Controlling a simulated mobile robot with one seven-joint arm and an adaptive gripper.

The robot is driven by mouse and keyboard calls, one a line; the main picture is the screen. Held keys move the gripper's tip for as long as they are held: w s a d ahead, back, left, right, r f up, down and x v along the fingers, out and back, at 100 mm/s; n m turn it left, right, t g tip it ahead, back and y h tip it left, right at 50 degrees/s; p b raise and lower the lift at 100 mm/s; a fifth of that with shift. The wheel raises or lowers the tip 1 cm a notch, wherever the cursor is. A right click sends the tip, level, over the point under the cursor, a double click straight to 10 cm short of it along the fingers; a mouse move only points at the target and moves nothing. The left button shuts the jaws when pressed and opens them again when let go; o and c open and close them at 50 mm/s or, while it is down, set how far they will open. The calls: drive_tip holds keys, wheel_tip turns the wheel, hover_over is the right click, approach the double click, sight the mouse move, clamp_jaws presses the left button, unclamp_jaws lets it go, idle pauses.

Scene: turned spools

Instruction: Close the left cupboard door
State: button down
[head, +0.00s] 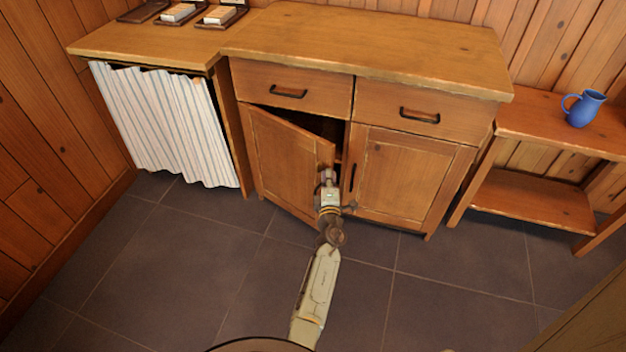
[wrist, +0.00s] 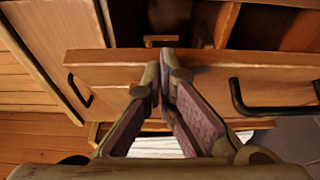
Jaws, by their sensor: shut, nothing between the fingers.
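The left cupboard door (head: 285,160) is ajar in the head view. It is hinged on its left and its free edge stands out from the cabinet, with a dark gap showing at the top and right. My gripper (head: 328,178) is at the door's free edge and hides part of it. In the wrist view the door (wrist: 210,75) crosses the picture as a wooden band, with its black handle (wrist: 275,95) at the right. My gripper's fingertips (wrist: 163,72) are together and empty, overlapping the door; I cannot tell whether they touch it.
The right cupboard door (head: 405,180) is shut, below two shut drawers (head: 290,92). A striped curtain (head: 165,125) hangs at the left. A low shelf (head: 535,200) with a blue jug (head: 583,108) stands at the right. The tiled floor (head: 200,270) in front is clear.

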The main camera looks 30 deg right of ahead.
drive_tip(key=w+d+n+t+y+b, duration=0.1)
drive_tip(key=w+d+y+b, duration=0.3)
drive_tip(key=d, duration=0.5)
drive_tip(key=shift+w+n+t+b, duration=0.35)
drive_tip(key=shift+w+n, duration=0.1)
drive_tip(key=shift+n, duration=0.45)
